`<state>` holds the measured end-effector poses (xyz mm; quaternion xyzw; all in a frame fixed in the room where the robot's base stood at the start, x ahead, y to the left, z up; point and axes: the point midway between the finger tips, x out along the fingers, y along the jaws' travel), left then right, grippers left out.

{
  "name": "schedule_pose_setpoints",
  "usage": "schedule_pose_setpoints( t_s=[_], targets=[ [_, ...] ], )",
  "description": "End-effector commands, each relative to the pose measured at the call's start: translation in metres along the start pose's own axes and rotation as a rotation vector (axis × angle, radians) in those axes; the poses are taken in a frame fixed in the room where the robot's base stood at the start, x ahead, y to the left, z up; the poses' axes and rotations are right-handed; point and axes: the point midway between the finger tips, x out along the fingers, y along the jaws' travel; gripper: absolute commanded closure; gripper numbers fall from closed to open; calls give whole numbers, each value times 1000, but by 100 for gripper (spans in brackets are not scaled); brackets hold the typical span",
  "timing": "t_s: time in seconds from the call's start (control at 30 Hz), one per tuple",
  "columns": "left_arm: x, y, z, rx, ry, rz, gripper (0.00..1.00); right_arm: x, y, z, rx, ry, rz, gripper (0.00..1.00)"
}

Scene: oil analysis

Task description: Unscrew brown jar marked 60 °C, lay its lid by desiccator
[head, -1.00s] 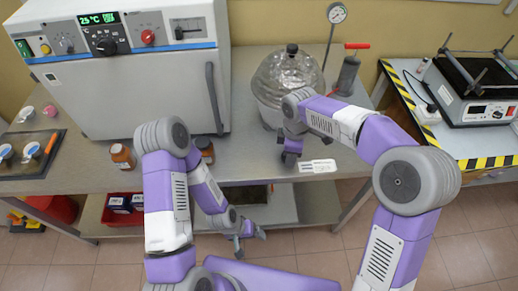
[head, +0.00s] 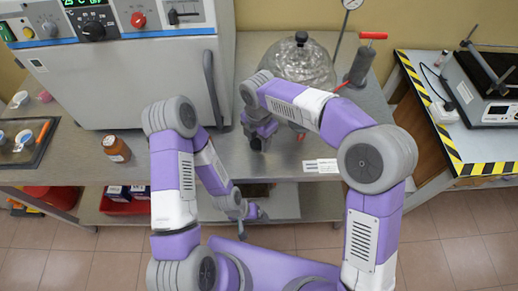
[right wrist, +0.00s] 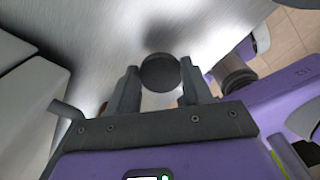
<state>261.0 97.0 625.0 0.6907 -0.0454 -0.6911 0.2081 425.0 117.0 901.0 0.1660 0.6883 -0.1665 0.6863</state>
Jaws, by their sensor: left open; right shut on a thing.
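A brown jar (head: 117,148) with a label stands on the bench in front of the oven; I cannot read its marking. The glass desiccator (head: 310,68) with a black knob stands at the back of the bench. My right gripper (head: 257,143) is in front and left of the desiccator. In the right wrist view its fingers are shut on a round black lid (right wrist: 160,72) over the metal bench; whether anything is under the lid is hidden. My left gripper (head: 252,213) is open and empty, low at the bench's front edge. A second brown jar is hidden behind my left arm.
The oven (head: 140,75) fills the back left. A tray with cups (head: 22,140) lies at the far left. A white label card (head: 320,166) lies at the front edge. A hand pump (head: 360,66) stands right of the desiccator. Bare bench lies around my right gripper.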

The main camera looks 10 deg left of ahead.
Motion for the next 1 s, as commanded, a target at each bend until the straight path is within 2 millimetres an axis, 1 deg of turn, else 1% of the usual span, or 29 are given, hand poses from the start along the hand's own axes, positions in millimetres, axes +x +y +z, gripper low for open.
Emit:
schedule_pose_setpoints(
  t_s=[0.07,0.2,0.3,0.57,0.7,0.73,0.8,0.9,1.0],
  targets=[
    [4,-1,0,0,0,0,10,9,0,0,1,0,-2,87],
    [12,-5,-1,0,0,0,10,34,-1,0,2,1,-3,87],
    [17,-6,-1,0,0,0,10,47,-1,0,2,1,-2,87],
    [16,-6,-1,0,0,0,10,47,0,0,3,0,1,87],
    [16,-6,-1,0,0,0,10,51,0,0,3,1,0,87],
    [16,-6,-1,0,0,0,10,51,0,0,3,0,0,49],
    [16,-6,-1,0,0,0,10,51,0,0,3,0,0,38],
    [16,-6,-1,0,0,0,10,51,0,0,3,0,0,25],
    [16,-6,-1,0,0,0,10,51,0,0,3,0,0,25]
  ],
)
